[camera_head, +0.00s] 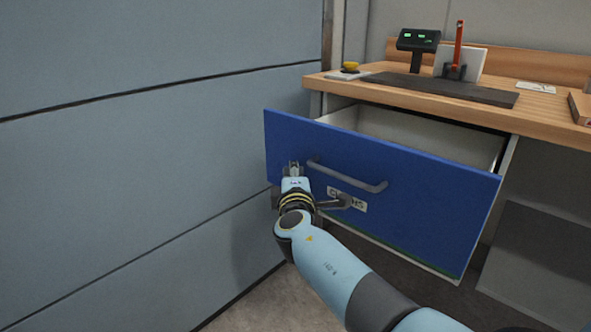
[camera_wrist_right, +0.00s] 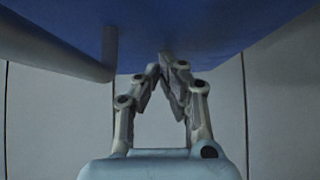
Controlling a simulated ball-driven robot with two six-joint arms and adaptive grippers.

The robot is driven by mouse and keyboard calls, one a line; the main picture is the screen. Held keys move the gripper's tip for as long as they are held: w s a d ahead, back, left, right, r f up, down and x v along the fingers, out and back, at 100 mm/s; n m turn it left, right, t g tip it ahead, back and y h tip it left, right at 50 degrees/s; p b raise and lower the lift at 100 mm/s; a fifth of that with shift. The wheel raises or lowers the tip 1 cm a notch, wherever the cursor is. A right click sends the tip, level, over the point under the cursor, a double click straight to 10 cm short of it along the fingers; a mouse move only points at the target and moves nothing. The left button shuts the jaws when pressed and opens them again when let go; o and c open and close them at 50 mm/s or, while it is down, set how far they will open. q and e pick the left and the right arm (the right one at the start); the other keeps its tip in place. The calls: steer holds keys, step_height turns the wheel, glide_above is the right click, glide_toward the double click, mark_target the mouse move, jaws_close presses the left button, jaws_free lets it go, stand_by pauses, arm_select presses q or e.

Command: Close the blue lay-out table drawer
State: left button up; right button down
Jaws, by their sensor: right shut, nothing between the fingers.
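The blue drawer (camera_head: 420,205) of the lay-out table stands pulled out, with its pale, empty-looking inside (camera_head: 420,133) showing behind the front. A grey bar handle (camera_head: 347,176) is fixed across the drawer front. My right gripper (camera_head: 294,166) is shut and empty at the left part of the drawer front, left of the handle. In the right wrist view its fingertips (camera_wrist_right: 163,66) meet close to the blue front (camera_wrist_right: 190,25), with the handle (camera_wrist_right: 60,48) to the left. I cannot tell whether they touch the front. My left gripper is not in view.
The wooden table top (camera_head: 555,113) holds a dark mat (camera_head: 440,88), a display unit (camera_head: 418,42), a red tool in a stand (camera_head: 459,45) and a yellow item (camera_head: 351,66). A grey-blue panel wall (camera_head: 150,130) stands close at the left.

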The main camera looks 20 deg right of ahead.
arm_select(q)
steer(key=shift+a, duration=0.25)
